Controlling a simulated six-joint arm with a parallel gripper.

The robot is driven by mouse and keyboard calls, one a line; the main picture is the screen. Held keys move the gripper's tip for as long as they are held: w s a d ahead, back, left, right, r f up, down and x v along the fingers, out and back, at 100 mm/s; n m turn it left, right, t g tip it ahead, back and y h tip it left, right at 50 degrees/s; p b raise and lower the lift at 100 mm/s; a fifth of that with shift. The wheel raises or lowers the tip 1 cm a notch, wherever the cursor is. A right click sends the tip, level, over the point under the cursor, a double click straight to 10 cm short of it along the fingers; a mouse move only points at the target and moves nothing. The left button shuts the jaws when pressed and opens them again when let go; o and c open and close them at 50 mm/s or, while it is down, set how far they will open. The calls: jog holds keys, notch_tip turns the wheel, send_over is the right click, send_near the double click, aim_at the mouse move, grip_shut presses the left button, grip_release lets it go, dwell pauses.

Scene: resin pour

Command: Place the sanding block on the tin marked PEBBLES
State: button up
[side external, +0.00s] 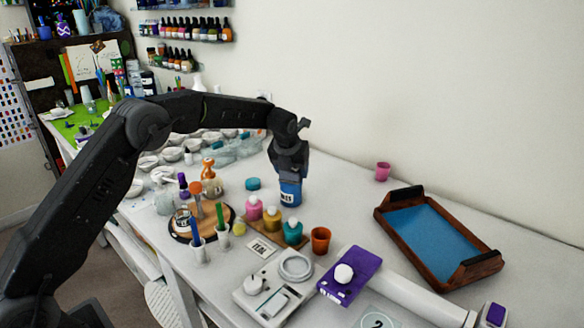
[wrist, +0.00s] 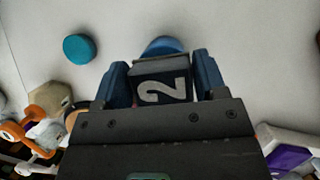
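A dark block marked "2" (wrist: 162,88), which looks like the sanding block, sits between the two fingers of my gripper (wrist: 161,66) in the wrist view. The fingers lie close against both its sides. In the side view my gripper (side external: 289,170) points down over a blue tin (side external: 290,194), and the block cannot be made out there. The tin's label is partly visible and seems to end in "NES". The tin's blue edge (wrist: 162,45) shows just beyond the block. Whether block and tin touch is hidden. I cannot read PEBBLES on any tin.
An orange cup (side external: 320,240) and wooden-framed tray (side external: 382,215) are right. Table behind the tin is clear.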

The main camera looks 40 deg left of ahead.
jog(key=o, duration=0.4)
jog(key=shift+r, duration=0.15)
jog(key=s+d+r+n, duration=0.2)
jog(key=s+r+n, duration=0.2)
jog(key=s+r, duration=0.4)
jog(key=s+d+r+n, duration=0.2)
jog(key=s+r+n, duration=0.3)
jog(key=r, duration=0.4)
jog(key=s+d+f+n, duration=0.1)
jog(key=s+n, duration=0.6)
jog(key=s, duration=0.2)
jog(key=s+d+f+n+t+h, duration=0.1)
jog(key=s+f+n, duration=0.1)
jog(key=s+n, duration=0.6)
jog(key=s+d+f+n, duration=0.1)
jog(key=s+f+n, duration=0.1)
jog(key=s+n, duration=0.5)
jog(key=shift+s+d+h, duration=0.2)
jog(key=shift+s, duration=1.2)
jog(key=shift+s+d+h, duration=0.15)
jog(key=shift+s+h, duration=0.05)
jog(key=shift+s, duration=1.15)
